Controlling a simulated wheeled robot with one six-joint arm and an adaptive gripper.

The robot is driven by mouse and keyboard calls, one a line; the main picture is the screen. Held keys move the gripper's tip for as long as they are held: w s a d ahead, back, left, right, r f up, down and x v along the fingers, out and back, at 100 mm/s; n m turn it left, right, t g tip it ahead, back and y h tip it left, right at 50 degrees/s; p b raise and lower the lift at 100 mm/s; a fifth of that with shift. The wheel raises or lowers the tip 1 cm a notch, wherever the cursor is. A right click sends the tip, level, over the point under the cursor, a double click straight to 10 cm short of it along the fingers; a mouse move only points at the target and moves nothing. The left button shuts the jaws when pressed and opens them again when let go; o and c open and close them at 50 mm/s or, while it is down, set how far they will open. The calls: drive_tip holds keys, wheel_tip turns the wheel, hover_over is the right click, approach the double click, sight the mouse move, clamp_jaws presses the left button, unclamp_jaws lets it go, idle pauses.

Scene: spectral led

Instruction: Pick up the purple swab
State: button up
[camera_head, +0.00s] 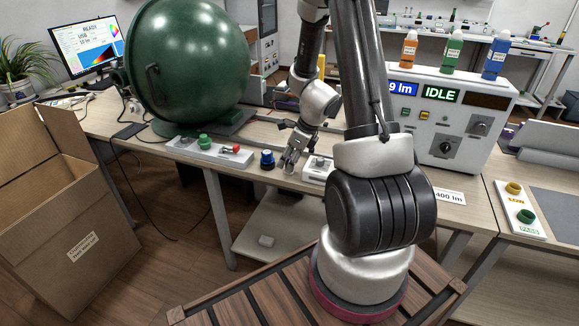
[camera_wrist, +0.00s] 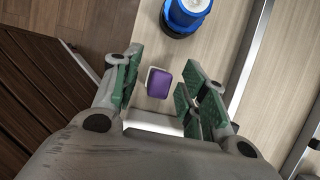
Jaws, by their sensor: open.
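The purple swab (camera_wrist: 159,83) shows in the wrist view as a small purple block with a pale edge, on the light wood bench top. It lies between the two green-padded fingers of my gripper (camera_wrist: 164,62), with a gap on each side. My gripper is open and points down at the bench. In the head view my gripper (camera_head: 292,160) is at the bench's front edge, just right of a blue knob-like piece (camera_head: 267,159). I cannot make out the purple swab in the head view.
The blue piece also shows beyond the fingertips in the wrist view (camera_wrist: 187,13). A white strip with green and red knobs (camera_head: 209,151) lies to the left. A large green sphere (camera_head: 188,62) stands behind it. A white instrument (camera_head: 455,115) stands right, and an open cardboard box (camera_head: 62,220) left.

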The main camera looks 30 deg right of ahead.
drive_tip(key=shift+c, duration=0.2)
drive_tip(key=c, duration=0.9)
drive_tip(key=shift+o, duration=0.2)
